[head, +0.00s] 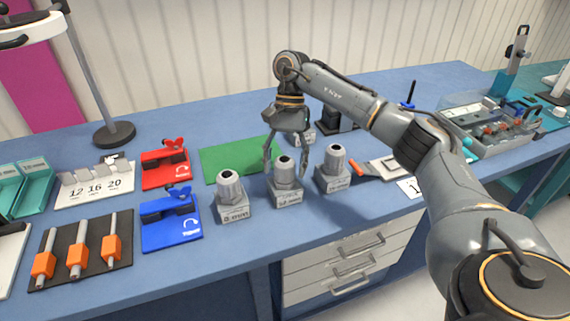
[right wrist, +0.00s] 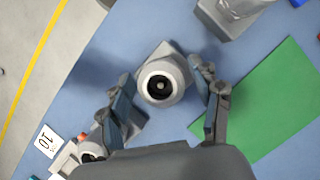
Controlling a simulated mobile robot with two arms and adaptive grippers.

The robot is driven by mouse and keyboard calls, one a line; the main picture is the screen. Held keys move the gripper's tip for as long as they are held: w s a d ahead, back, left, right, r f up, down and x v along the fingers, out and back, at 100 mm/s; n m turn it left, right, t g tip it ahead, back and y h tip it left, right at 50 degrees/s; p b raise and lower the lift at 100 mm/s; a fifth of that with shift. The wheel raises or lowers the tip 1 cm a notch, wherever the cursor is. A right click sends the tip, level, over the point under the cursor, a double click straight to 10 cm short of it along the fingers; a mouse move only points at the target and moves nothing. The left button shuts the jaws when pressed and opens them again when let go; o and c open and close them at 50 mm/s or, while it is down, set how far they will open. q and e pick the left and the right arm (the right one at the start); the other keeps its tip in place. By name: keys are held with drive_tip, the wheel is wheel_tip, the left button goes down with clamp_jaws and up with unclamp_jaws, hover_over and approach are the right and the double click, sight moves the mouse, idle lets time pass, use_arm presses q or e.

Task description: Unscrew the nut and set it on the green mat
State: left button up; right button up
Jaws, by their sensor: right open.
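Several grey cable glands with domed nuts on square labelled blocks stand on the blue bench. The middle gland's nut (head: 285,170) is between the fingers of my right gripper (head: 285,172). In the right wrist view the same nut (right wrist: 163,82) lies between the two open fingers (right wrist: 166,98), with gaps on both sides. Another gland (head: 230,188) stands to its left and one (head: 335,160) to its right. A further one is partly hidden behind my gripper. The green mat (head: 225,157) lies flat behind the glands and looks bare where visible. My left gripper is not seen.
A red holder (head: 165,170) and a blue holder (head: 170,225) are left of the mat. A black board (head: 85,262) carries several orange-handled tools. A tray of parts (head: 490,128) is at the right. The bench's front edge runs close before the glands.

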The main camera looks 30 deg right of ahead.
drive_tip(key=m, duration=0.2)
drive_tip(key=m+t+y, duration=0.1)
drive_tip(key=m, duration=0.2)
drive_tip(key=shift+s+d+t+b, duration=0.1)
drive_tip(key=shift+t+b, duration=0.2)
drive_tip(key=m, duration=0.2)
drive_tip(key=m+t+b, duration=0.1)
drive_tip(key=m, duration=0.1)
drive_tip(key=shift+f+t, duration=0.1)
drive_tip(key=shift+t, duration=0.2)
drive_tip(key=m+t+b, duration=0.1)
drive_tip(key=m+t, duration=0.1)
drive_tip(key=m, duration=0.3)
drive_tip(key=shift+m, duration=0.3)
drive_tip(key=m, duration=0.2)
drive_tip(key=m+t+h, duration=0.1)
drive_tip(key=m, duration=0.1)
drive_tip(key=shift+m+t+b, duration=0.3)
drive_tip(key=shift+b, duration=0.1)
